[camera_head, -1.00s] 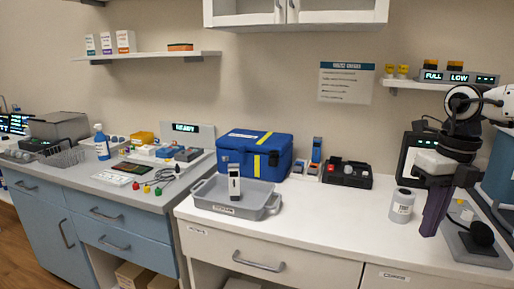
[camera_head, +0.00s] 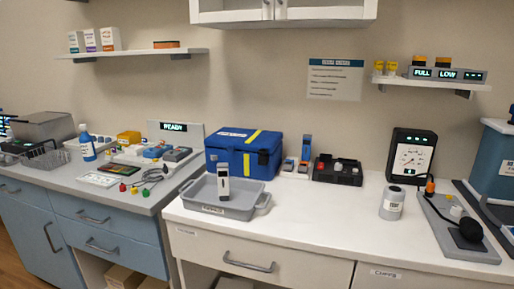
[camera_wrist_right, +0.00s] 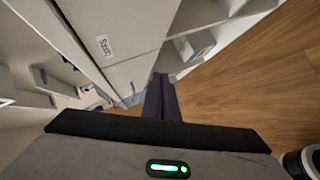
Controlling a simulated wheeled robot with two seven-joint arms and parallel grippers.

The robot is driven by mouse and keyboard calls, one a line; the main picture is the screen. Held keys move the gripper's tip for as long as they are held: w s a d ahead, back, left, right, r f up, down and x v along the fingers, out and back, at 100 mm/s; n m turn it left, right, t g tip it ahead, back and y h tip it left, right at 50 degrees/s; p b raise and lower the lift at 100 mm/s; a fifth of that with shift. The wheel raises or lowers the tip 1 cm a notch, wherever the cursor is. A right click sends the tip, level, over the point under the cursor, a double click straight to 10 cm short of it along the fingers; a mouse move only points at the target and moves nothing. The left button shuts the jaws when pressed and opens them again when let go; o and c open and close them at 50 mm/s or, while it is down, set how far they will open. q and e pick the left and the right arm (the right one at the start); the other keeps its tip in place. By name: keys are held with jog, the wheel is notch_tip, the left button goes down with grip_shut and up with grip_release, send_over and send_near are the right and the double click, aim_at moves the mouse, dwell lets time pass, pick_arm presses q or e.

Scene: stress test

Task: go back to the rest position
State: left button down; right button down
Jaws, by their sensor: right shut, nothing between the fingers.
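My right gripper (camera_wrist_right: 161,98) shows in the right wrist view, its dark fingers together with nothing between them. It points past the white counter's front toward the wooden floor (camera_wrist_right: 245,85) and is clear of any object. Neither arm shows in the head view, and my left gripper is in no view.
The white counter (camera_head: 320,215) holds a grey tray (camera_head: 190,203) with a white device (camera_head: 223,180) in it, a blue case (camera_head: 238,150), a grey canister (camera_head: 392,203) and a gauge (camera_head: 410,157). Cabinet fronts (camera_wrist_right: 105,40) are close beside my right gripper.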

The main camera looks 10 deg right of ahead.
jog(key=s+a+f+m+h, duration=0.4)
jog(key=s+a+f+m, duration=0.4)
jog(key=a+f+m, duration=0.35)
jog(key=s+a+f+m+g, duration=0.1)
jog(key=s+a+m, duration=0.1)
jog(key=a, duration=0.4)
jog(key=s+a+f+m+g, duration=0.1)
jog(key=s+a+f+m, duration=0.1)
jog(key=a, duration=0.5)
jog(key=shift+s+a+m+g, duration=0.3)
jog(key=shift+m+g, duration=0.1)
jog(key=shift+m, duration=0.35)
